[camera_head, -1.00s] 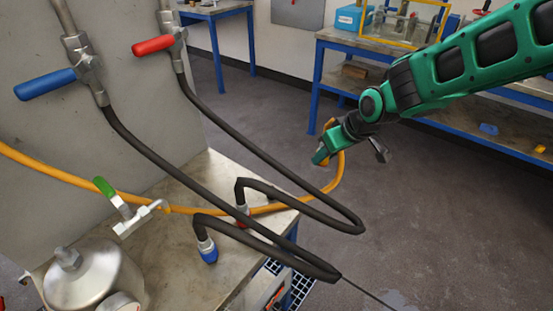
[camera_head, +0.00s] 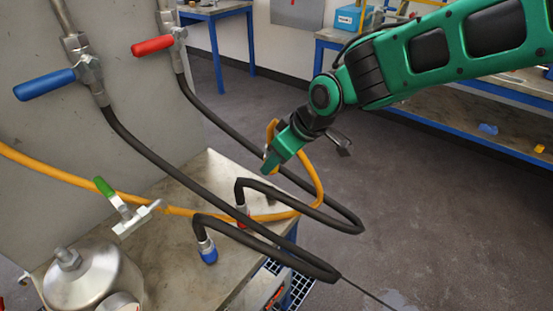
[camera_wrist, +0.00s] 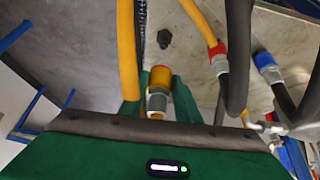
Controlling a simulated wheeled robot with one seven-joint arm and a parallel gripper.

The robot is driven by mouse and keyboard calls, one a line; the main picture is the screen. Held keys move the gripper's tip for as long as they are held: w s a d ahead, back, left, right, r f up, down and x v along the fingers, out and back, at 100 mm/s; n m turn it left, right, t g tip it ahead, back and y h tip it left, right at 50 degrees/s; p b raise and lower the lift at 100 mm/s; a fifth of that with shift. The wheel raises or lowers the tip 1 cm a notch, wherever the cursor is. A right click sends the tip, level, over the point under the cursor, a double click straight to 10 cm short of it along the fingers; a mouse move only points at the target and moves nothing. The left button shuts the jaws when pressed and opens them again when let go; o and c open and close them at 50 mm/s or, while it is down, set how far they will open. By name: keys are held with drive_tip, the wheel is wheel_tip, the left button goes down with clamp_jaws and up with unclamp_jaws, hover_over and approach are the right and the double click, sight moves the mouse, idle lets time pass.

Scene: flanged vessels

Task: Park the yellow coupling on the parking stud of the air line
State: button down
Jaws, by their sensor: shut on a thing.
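The yellow coupling (camera_wrist: 160,82) with its grey metal collar is between the green fingers of my gripper (camera_wrist: 158,92) in the wrist view. The gripper is shut on it. In the head view my gripper (camera_head: 276,160) is above the far right part of the bench, and the coupling is mostly hidden by the fingers. The yellow air line (camera_head: 65,179) runs across the bench and loops up to the gripper. A dark stud (camera_wrist: 165,40), which looks like the parking stud, stands on the bench top beyond the coupling in the wrist view, apart from it.
A red coupling (camera_wrist: 219,58) and a blue coupling (camera_wrist: 267,66) with black hoses are on the bench (camera_head: 178,262). The black hoses arch close to my gripper. A green-handled valve (camera_head: 125,212) and a metal vessel (camera_head: 92,275) are at the left.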

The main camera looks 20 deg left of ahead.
sight(273, 188)
drive_tip(key=shift+f, duration=2.7)
drive_tip(key=shift+f, duration=1.8)
drive_tip(key=c, duration=1.3)
unclamp_jaws()
drive_tip(key=shift+o, duration=0.2)
